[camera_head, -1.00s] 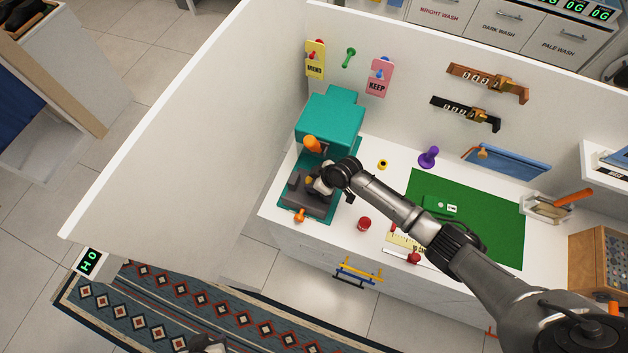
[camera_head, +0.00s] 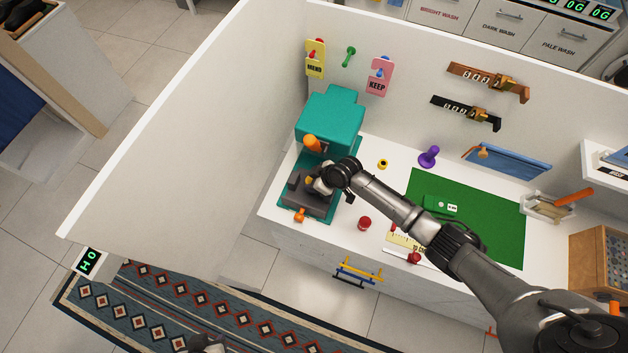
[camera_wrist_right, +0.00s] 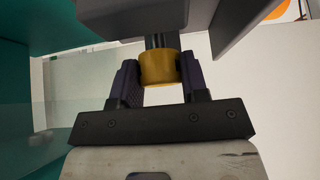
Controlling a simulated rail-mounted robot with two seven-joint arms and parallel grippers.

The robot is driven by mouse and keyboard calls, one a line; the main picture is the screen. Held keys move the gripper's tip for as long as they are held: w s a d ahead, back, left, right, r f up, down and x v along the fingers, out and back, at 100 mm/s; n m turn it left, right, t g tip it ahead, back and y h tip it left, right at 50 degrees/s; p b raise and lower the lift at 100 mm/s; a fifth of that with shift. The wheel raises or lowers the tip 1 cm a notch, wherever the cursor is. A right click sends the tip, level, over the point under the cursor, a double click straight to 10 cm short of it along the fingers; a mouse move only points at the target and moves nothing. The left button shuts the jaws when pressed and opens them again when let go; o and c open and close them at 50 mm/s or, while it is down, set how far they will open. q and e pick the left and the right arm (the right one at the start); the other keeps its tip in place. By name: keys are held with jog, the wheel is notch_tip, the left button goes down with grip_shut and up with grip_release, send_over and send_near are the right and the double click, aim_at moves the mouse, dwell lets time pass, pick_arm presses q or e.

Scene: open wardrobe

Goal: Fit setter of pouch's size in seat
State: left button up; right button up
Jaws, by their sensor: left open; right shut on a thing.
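A teal press (camera_head: 330,122) with an orange handle knob (camera_head: 312,144) stands at the counter's left end, above a dark grey base block (camera_head: 300,190). My right gripper (camera_head: 318,186) is at this block, partly hidden by its own wrist. In the right wrist view my right gripper (camera_wrist_right: 160,82) is shut on a yellow setter (camera_wrist_right: 158,68). The setter's dark ribbed end points toward a grey part (camera_wrist_right: 130,14); I cannot tell whether it is seated. My left gripper (camera_head: 207,344) shows only partly at the bottom edge over the rug, open.
A red piece (camera_head: 365,223), a yellow-and-black ring (camera_head: 383,164) and a purple piece (camera_head: 428,157) stand on the counter. A green mat (camera_head: 490,225) lies right of them. A blue pouch-like item (camera_head: 508,160) is at the back wall. A white side panel (camera_head: 190,130) closes the left.

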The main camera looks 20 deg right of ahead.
jog(key=shift+f+b, duration=0.55)
jog(key=shift+f, duration=0.2)
jog(key=shift+f+b, duration=0.6)
jog(key=shift+f, duration=0.1)
jog(key=o, duration=1.1)
jog(key=shift+r, duration=0.1)
jog(key=shift+s+d+r, duration=0.1)
jog(key=shift+d+r, duration=0.05)
jog(key=shift+r, duration=0.1)
jog(key=v, duration=1.3)
jog(key=shift+d, duration=0.1)
